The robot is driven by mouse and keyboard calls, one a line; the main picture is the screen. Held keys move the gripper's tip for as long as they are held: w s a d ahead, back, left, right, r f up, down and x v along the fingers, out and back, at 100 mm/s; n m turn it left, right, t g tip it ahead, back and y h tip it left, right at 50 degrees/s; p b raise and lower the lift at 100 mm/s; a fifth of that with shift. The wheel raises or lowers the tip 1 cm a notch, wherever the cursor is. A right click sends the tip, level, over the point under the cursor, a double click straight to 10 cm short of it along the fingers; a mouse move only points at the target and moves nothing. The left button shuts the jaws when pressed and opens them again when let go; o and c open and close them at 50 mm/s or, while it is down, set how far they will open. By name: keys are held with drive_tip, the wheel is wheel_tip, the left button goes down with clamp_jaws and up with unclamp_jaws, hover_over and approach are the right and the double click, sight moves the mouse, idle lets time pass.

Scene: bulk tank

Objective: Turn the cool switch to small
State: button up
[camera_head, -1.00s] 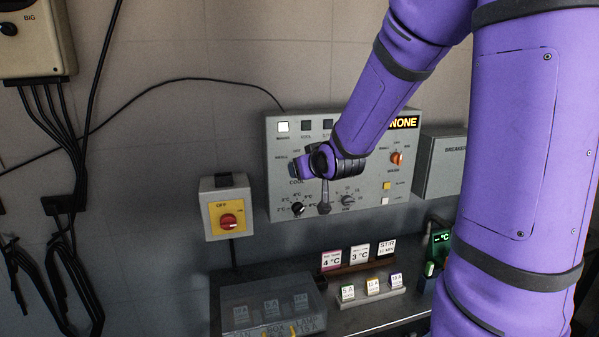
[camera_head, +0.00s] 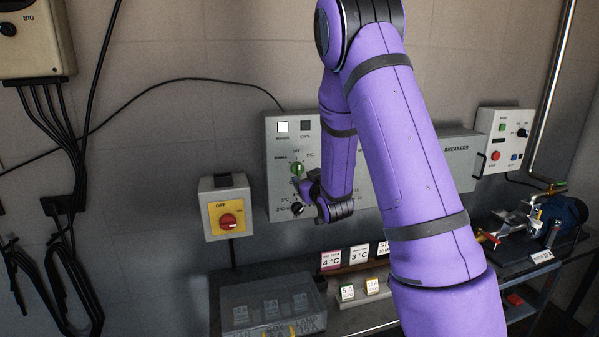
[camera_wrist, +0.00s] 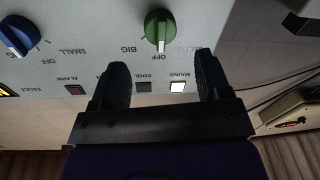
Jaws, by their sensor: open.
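The cool switch is a green knob (camera_head: 297,169) on the left part of the grey control panel (camera_head: 280,149). In the wrist view the green knob (camera_wrist: 158,28) appears upside down, its white mark pointing to OFF. BIG is printed on one side; a label on the other side is partly hidden by a finger. My gripper (camera_wrist: 160,75) is open and empty. Its two dark fingers point at the panel, and the knob shows beyond them, between their lines, apparently untouched. In the head view my gripper (camera_head: 308,188) is just below and right of the knob, partly hidden by my wrist.
A blue knob (camera_wrist: 18,36) with SMALL and OFF labels sits beside the green one. A black dial (camera_head: 298,208) is below my gripper. My arm covers the panel's right part.

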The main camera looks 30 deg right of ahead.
sight(300, 171)
drive_tip(key=x, duration=0.7)
drive_tip(key=shift+w, duration=0.2)
drive_tip(key=c, duration=0.9)
